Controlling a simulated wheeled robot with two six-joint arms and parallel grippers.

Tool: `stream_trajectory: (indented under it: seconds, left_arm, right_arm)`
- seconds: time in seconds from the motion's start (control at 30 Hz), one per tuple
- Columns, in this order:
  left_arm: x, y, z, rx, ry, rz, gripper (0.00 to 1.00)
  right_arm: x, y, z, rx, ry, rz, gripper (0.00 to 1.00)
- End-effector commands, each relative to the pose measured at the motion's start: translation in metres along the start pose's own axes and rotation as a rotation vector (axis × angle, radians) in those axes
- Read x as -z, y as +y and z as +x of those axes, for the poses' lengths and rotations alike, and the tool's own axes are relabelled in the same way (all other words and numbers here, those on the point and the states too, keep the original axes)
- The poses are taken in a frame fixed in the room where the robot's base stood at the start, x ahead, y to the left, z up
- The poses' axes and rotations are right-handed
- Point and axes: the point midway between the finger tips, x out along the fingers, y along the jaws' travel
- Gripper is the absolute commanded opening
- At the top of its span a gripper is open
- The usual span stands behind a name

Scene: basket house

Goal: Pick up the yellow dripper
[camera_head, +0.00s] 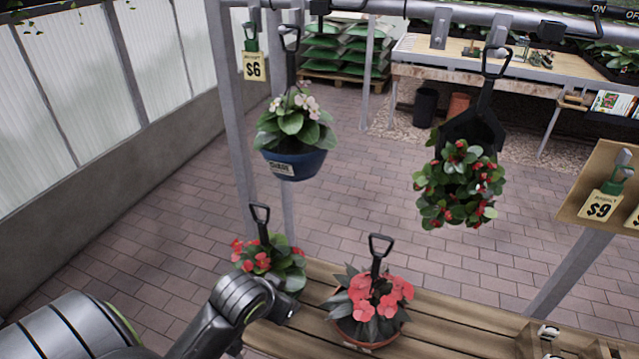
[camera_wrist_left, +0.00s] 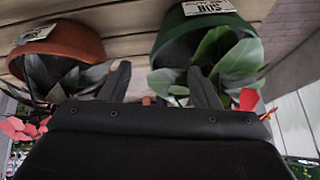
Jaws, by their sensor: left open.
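I cannot make out a yellow dripper in either view. My left gripper (camera_wrist_left: 162,84) shows in the left wrist view with its two dark fingers apart and nothing clearly held between them. The fingers point toward the gap between a terracotta pot (camera_wrist_left: 62,42) and a green pot (camera_wrist_left: 208,22). In the head view my left arm reaches in from the lower left to the slatted bench (camera_head: 440,318), beside the red-flowered plants; its fingertips are hard to see there. My right gripper is not in view.
On the bench are a red-flowered plant (camera_head: 262,262) and a coral-flowered plant (camera_head: 372,300), both with black handles. A blue hanging pot (camera_head: 292,165) and a red-flowered hanging plant (camera_head: 460,185) hang above. A metal post (camera_head: 238,130) stands behind. Price tags (camera_head: 254,67) are yellowish.

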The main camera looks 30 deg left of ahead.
Motion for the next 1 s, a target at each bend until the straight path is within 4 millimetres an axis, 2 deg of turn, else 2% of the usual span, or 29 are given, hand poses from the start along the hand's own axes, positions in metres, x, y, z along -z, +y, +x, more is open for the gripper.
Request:
stream_trajectory:
  seconds: [0.03,0.2,0.37,0.47,0.6,0.67,0.8,1.0]
  left_arm:
    - [0.030,-0.003,-0.007,0.002,0.055,0.007,0.56]
    - [0.111,-0.009,-0.037,0.000,0.195,0.005,0.56]
    - [0.174,-0.015,-0.073,0.004,0.313,-0.001,0.56]
    - [0.212,-0.020,-0.102,0.010,0.392,-0.008,0.56]
    - [0.262,-0.028,-0.154,0.024,0.512,-0.023,0.56]
    - [0.280,-0.031,-0.179,0.032,0.563,-0.033,0.56]
    - [0.316,-0.041,-0.241,0.052,0.685,-0.062,0.56]
    - [0.344,-0.056,-0.332,0.080,0.852,-0.121,0.56]
  right_arm:
    - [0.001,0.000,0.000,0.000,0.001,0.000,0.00]
    - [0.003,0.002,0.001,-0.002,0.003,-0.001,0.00]
    - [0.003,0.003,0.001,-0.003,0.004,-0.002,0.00]
    - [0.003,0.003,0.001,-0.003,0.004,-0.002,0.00]
    - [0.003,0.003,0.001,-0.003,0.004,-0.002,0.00]
    - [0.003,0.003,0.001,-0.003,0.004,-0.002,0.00]
    - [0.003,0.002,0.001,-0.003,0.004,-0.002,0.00]
    - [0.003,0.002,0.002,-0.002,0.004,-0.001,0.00]
